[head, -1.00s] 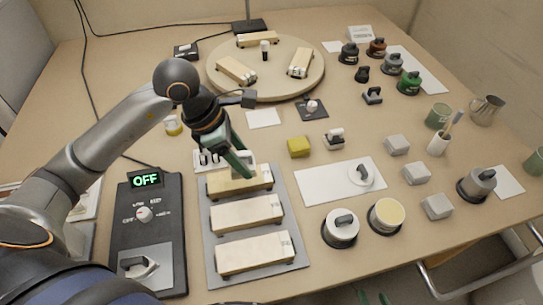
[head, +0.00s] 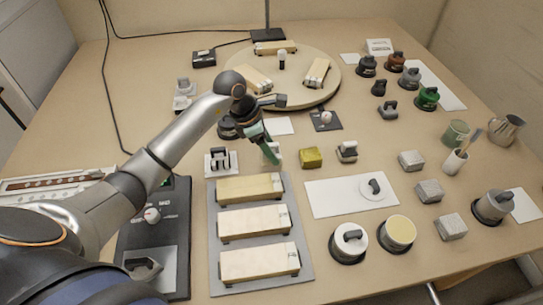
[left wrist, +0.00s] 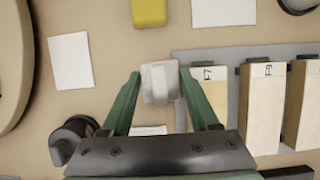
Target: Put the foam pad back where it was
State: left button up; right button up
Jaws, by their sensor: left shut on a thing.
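My left gripper (head: 270,154) is shut on a pale grey-white block, which I take to be the foam pad (left wrist: 159,82). In the left wrist view the pad sits between the two green fingertips of this gripper (left wrist: 160,92). In the head view the fingers largely hide the pad. It is between the white switch plate (head: 221,164) and the yellow block (head: 311,157), just beyond the grey tray (head: 214,238). I cannot tell how high above the table it is. My right gripper is not in view.
The tray holds three cream blocks (head: 254,222). A white card (head: 280,126) and a round board (head: 335,87) lie farther back. A white mat (head: 325,199) with a disc lies to the right. Several grey blocks (head: 429,191) stand farther right.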

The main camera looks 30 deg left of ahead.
pick_arm(q)
jog(key=shift+w+a+f, duration=0.1)
jog(key=shift+w+f, duration=0.45)
jog(key=shift+f, duration=1.6)
jog(key=shift+f+b, duration=0.2)
jog(key=shift+b, duration=0.1)
jog(key=o, duration=0.9)
jog(key=shift+r, duration=0.15)
jog(key=shift+a+r+p, duration=0.1)
jog(key=shift+r+p, duration=0.15)
jog(key=shift+p, duration=0.05)
jog(key=v, duration=1.1)
jog(key=shift+r+p, duration=0.35)
